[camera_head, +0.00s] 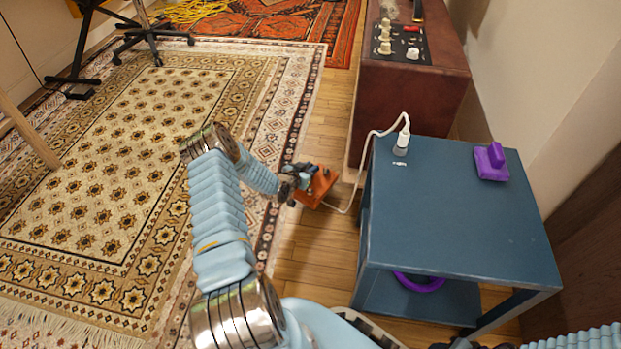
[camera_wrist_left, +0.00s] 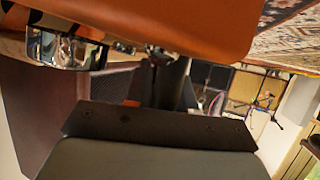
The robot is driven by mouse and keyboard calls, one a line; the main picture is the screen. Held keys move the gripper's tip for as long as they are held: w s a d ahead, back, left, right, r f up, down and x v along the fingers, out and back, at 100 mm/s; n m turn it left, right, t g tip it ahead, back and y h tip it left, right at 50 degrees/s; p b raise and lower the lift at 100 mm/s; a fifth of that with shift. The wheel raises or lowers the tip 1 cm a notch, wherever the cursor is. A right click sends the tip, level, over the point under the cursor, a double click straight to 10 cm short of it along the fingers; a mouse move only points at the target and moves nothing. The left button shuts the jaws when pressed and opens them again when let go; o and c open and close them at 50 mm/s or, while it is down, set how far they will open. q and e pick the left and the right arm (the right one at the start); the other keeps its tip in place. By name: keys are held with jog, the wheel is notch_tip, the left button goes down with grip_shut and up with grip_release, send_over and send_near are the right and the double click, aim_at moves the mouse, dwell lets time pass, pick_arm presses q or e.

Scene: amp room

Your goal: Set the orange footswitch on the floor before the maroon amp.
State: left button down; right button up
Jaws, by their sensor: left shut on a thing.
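The orange footswitch (camera_head: 320,187) is in my left gripper (camera_head: 297,182), low over the wooden floor at the rug's right edge. I cannot tell whether it touches the floor. In the left wrist view the footswitch (camera_wrist_left: 150,22) fills the top, above the dark jaw parts. The maroon amp (camera_head: 410,105) stands at the upper right of the head view, behind and right of the footswitch, with a knob panel on top. A thin white cable runs from near the footswitch up to a white plug on the blue table. My right gripper (camera_head: 468,345) barely shows at the bottom edge.
A blue side table (camera_head: 455,215) stands right of the footswitch, with a white plug (camera_head: 401,142) and a purple object (camera_head: 491,161) on top. A patterned rug (camera_head: 120,150) covers the left floor. Stand legs (camera_head: 148,40) and a yellow cable (camera_head: 195,10) lie farther back.

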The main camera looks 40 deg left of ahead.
pick_arm(q)
jog(key=shift+w+a+f, duration=0.4)
jog(key=shift+w+f, duration=0.3)
jog(key=shift+f, duration=0.15)
jog(key=shift+w+a+f+b, duration=0.1)
jog(key=shift+f+b, duration=0.6)
jog(key=shift+f, duration=0.9)
jog(key=shift+f, duration=0.1)
jog(key=c, duration=1)
grip_release()
jog(key=shift+o, duration=0.2)
jog(key=p+v, duration=0.3)
jog(key=v, duration=0.9)
